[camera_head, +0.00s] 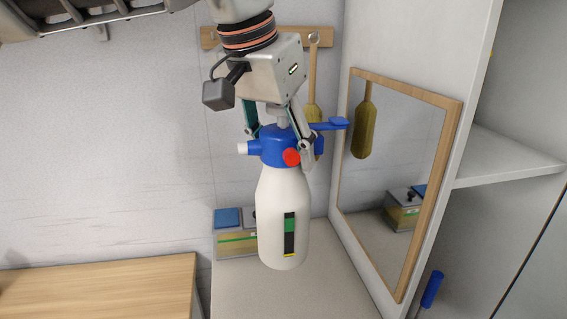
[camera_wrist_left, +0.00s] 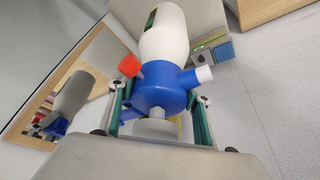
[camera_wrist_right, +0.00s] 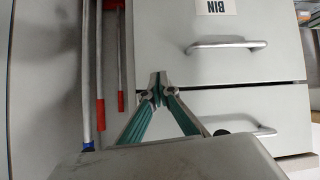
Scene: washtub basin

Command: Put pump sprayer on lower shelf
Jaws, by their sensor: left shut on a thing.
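The pump sprayer (camera_head: 284,215) has a white bottle, a blue head and a red knob. It hangs upright in my left gripper (camera_head: 280,140), whose fingers are closed around the blue head. The sprayer also shows in the left wrist view (camera_wrist_left: 163,45), between the left gripper's fingers (camera_wrist_left: 160,105). Its base appears above a pale surface (camera_head: 325,295); any contact is unclear. A pale shelf board (camera_head: 505,155) is at the right. Which board is the lower shelf is unclear. My right gripper (camera_wrist_right: 160,90) is shut and empty before grey drawers (camera_wrist_right: 240,120).
A wood-framed mirror (camera_head: 450,140) stands on the panel right of the sprayer. A box with a blue top (camera_head: 229,220) is behind the sprayer. A wooden top (camera_head: 100,290) is at lower left. Red-ended poles (camera_wrist_right: 100,112) stand left of the right gripper.

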